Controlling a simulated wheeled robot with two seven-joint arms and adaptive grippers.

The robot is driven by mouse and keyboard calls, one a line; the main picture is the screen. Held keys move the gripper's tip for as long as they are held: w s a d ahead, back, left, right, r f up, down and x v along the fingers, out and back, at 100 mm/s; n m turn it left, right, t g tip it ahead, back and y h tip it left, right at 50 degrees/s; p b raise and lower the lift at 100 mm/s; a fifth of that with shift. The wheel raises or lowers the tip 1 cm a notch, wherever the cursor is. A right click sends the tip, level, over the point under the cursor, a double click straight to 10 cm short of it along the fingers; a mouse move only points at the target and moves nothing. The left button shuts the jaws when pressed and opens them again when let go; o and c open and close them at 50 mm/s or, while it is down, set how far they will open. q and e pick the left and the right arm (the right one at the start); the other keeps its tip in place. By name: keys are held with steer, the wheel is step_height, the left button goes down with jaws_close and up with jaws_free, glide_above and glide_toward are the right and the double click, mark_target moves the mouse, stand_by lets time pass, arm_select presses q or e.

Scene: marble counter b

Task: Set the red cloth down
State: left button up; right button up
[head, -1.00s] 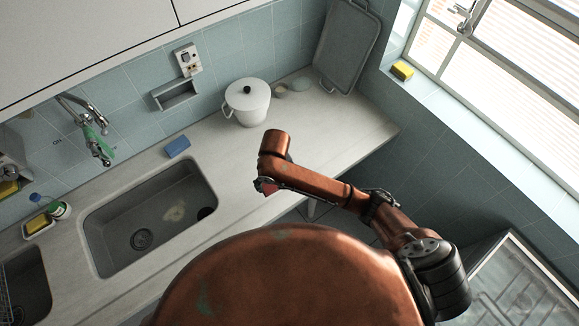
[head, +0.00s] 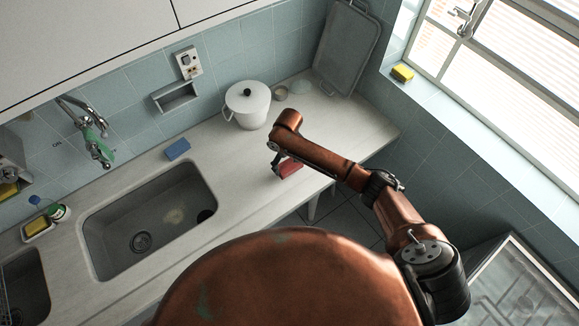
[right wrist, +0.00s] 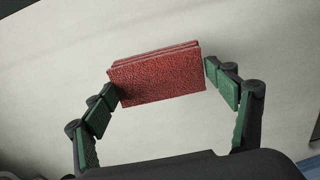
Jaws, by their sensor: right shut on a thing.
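The red cloth (head: 291,169) is a folded, block-like bundle over the front part of the counter, right of the sink. In the right wrist view the cloth (right wrist: 157,76) lies between the green-padded fingers, its layered edge along the top. My right gripper (head: 281,164) is shut on the cloth, with one fingertip (right wrist: 162,82) at each end of it. The cloth is at or just above the counter top; I cannot tell if it touches. My left gripper is not in view.
The pale counter (head: 236,165) is clear around the cloth. A white lidded pot (head: 246,105) stands behind it, a blue sponge (head: 177,149) is at the back left, and the sink (head: 150,220) is at left. The counter's front edge is close.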

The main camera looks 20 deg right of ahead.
mark_target(289, 163)
steer(key=shift+w+d+f, duration=0.1)
steer(key=shift+w+f, duration=0.05)
steer(key=shift+f, duration=0.1)
steer(key=shift+w+f, duration=0.2)
steer(key=shift+f, duration=1.5)
steer(key=o, duration=1)
steer(key=shift+d, duration=0.1)
step_height(289, 163, up, 12)
steer(key=shift+r, duration=0.1)
steer(key=shift+s, duration=0.1)
